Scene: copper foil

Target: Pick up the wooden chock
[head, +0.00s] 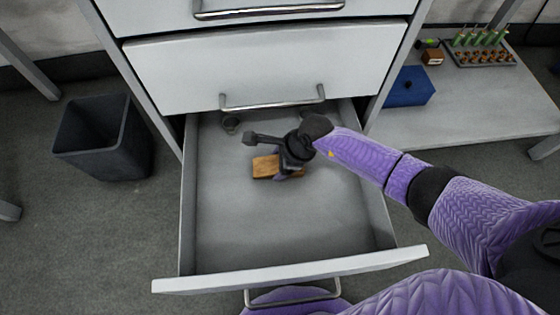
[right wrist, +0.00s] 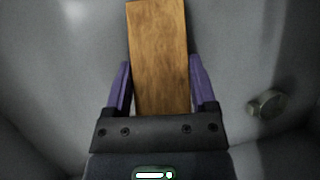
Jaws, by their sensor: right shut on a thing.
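The wooden chock (head: 265,166) is a brown wood-grained block inside the open bottom drawer (head: 245,225). My right gripper (head: 286,175) reaches down into the drawer at the chock, and its body hides part of the block. In the right wrist view the chock (right wrist: 160,60) lies between the two purple fingers of the right gripper (right wrist: 160,85), which are shut on its sides. I cannot tell whether the chock touches the drawer floor. My left gripper does not show.
A small round metal object (head: 231,124) is in the drawer's back left; a similar one (right wrist: 265,104) shows in the wrist view. Closed drawers with handles (head: 272,97) rise behind. A dark bin (head: 103,140) stands left. A blue box (head: 408,87) sits on the shelf at right.

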